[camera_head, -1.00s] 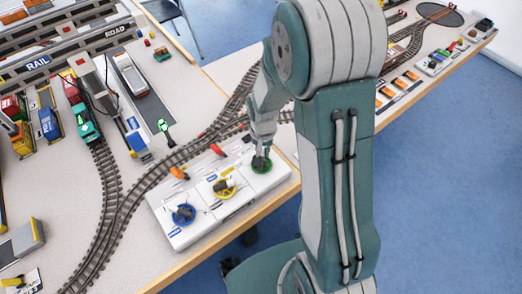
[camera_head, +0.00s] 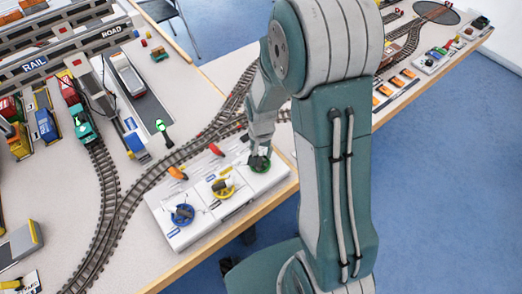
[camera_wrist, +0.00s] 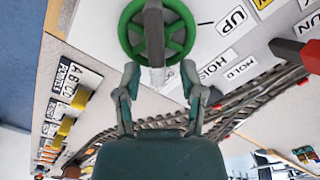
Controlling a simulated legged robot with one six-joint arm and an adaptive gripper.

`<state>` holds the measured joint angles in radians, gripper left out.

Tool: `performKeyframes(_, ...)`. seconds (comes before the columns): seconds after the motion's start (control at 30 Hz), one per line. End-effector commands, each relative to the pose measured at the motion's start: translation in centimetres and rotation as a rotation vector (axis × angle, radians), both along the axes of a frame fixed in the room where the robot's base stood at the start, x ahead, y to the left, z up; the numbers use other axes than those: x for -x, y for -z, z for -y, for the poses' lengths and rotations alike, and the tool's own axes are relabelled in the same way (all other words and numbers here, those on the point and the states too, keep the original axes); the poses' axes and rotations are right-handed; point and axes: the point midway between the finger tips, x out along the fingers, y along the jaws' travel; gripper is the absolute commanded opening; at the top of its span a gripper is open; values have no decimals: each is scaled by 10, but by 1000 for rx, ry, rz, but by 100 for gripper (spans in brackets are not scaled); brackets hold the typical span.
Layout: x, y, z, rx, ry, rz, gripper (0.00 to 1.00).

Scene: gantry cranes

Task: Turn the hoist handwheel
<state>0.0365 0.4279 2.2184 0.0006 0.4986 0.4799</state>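The green hoist handwheel (camera_head: 260,165) is at the right end of the white control panel (camera_head: 205,222), under my gripper. In the wrist view the handwheel (camera_wrist: 178,38) is at the top, beside the HOIST, UP and HOLD labels. My gripper (camera_wrist: 159,78) is open, with one finger on each side of the peg and a gap to each. In the head view my gripper (camera_head: 260,150) partly hides the wheel.
A blue wheel (camera_head: 182,214) and a yellow wheel (camera_head: 222,187) are on the same panel. Orange and red levers (camera_head: 177,173) stand behind them. Model track (camera_head: 120,205) runs behind the panel. The wooden table edge (camera_head: 225,236) is in front.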

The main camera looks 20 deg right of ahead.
Motion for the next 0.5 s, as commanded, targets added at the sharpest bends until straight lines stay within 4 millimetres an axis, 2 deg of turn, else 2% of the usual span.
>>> performKeyframes(0.17, -1, -2, 0, 1, 0, 3, 51)
performKeyframes(0.27, -1, -10, 0, 0, 0, 4, 51)
performKeyframes(0.5, -2, -56, -1, 1, -1, 8, 51)
